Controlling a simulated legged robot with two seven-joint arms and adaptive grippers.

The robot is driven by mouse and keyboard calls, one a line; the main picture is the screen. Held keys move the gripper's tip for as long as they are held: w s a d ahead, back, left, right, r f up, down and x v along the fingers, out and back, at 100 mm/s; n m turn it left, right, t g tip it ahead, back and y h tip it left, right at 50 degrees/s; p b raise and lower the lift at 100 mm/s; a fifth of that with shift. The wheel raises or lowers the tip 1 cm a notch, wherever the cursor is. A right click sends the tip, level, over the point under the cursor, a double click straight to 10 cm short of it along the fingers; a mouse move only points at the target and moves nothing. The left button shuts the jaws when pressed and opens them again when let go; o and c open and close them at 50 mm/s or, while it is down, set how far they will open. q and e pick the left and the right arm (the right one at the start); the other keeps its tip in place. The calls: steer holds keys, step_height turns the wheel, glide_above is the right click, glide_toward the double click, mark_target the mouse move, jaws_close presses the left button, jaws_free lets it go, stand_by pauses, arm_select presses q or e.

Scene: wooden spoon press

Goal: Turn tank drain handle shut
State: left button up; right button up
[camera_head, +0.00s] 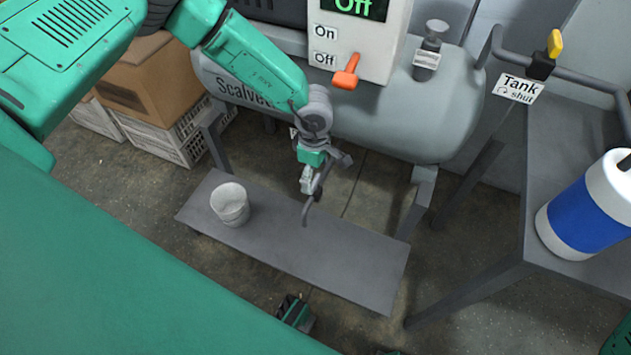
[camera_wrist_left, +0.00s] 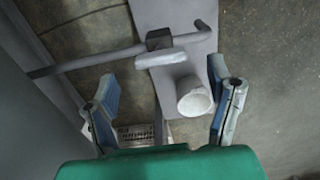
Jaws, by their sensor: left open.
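The grey drain pipe hangs under the tank, with its bent spout (camera_head: 305,213) over the low grey shelf. In the left wrist view the pipe (camera_wrist_left: 95,63) comes in from the left to a dark valve body (camera_wrist_left: 158,39), with a light grey handle (camera_wrist_left: 163,58) beside it. My left gripper (camera_head: 320,176) is beside the drain in the head view and partly hides it. Its fingers (camera_wrist_left: 165,95) are apart and empty in the left wrist view, with the valve and handle ahead of them. Contact cannot be told.
A white bucket (camera_head: 230,203) stands on the low shelf (camera_head: 330,258). The grey tank (camera_head: 400,115) carries a control box (camera_head: 370,30) reading Off, with an orange lever (camera_head: 346,72). A side table (camera_head: 560,190) at right holds a blue and white container (camera_head: 585,215). Crates (camera_head: 165,140) stand at left.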

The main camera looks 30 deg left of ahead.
mark_target(314, 181)
arm_select(q)
step_height(314, 181, down, 4)
steer(key=shift+f+b, duration=0.1)
steer(key=shift+b, duration=0.5)
steer(key=c, duration=1.2)
steer(key=shift+o, duration=0.2)
